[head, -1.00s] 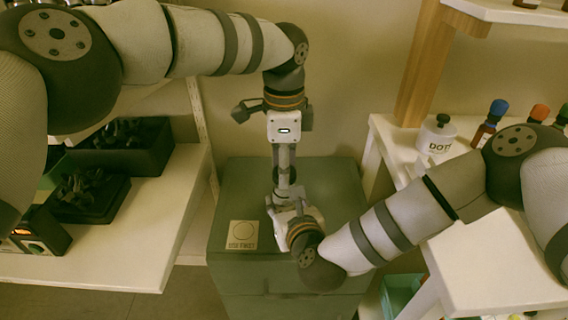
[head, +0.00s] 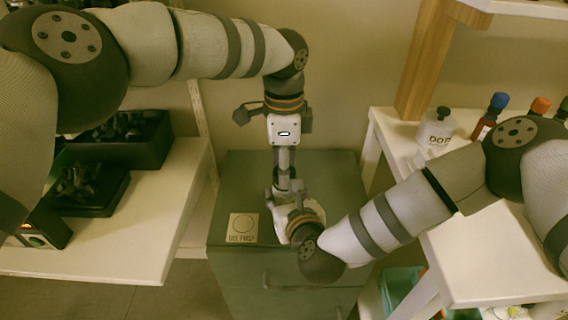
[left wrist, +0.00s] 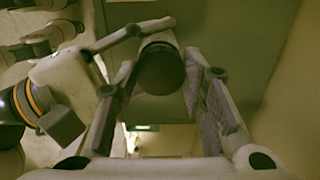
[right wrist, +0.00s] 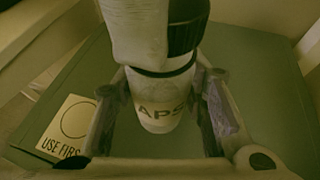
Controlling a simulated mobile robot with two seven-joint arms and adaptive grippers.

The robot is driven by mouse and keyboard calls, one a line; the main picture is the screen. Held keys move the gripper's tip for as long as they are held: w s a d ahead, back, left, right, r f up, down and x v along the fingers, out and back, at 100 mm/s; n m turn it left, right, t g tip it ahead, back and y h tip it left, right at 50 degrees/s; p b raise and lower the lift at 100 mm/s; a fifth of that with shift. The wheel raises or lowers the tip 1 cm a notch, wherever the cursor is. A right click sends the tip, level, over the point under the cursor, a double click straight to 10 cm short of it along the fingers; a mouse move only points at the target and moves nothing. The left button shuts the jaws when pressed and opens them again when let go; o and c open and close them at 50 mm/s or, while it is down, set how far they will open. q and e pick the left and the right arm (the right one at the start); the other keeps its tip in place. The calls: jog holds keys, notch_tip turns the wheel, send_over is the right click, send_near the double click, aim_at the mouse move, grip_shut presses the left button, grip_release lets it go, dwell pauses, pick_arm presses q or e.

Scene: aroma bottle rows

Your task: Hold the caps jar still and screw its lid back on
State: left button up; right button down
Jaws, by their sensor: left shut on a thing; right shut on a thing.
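The caps jar (right wrist: 160,108) is white with dark letters ending in "APS". It stands upright between the fingers of my right gripper (right wrist: 162,88), which is shut on it. The black lid (left wrist: 161,70) is between the fingers of my left gripper (left wrist: 160,78), which is shut on it from above. In the right wrist view the lid (right wrist: 188,28) is right over the jar's top, partly behind a pale part of my left gripper. I cannot tell how far it is seated. In the head view my grippers largely hide the jar.
The green cabinet top (head: 330,175) is under the jar, with a "USE FIRST" card (head: 243,228) at its left. Dark trays (head: 95,195) with black pieces sit on the left shelf.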

pick_arm(q)
jog(key=shift+f, duration=0.4)
jog(key=m, duration=2.3)
jog(key=shift+m, duration=0.4)
jog(key=o, duration=0.7)
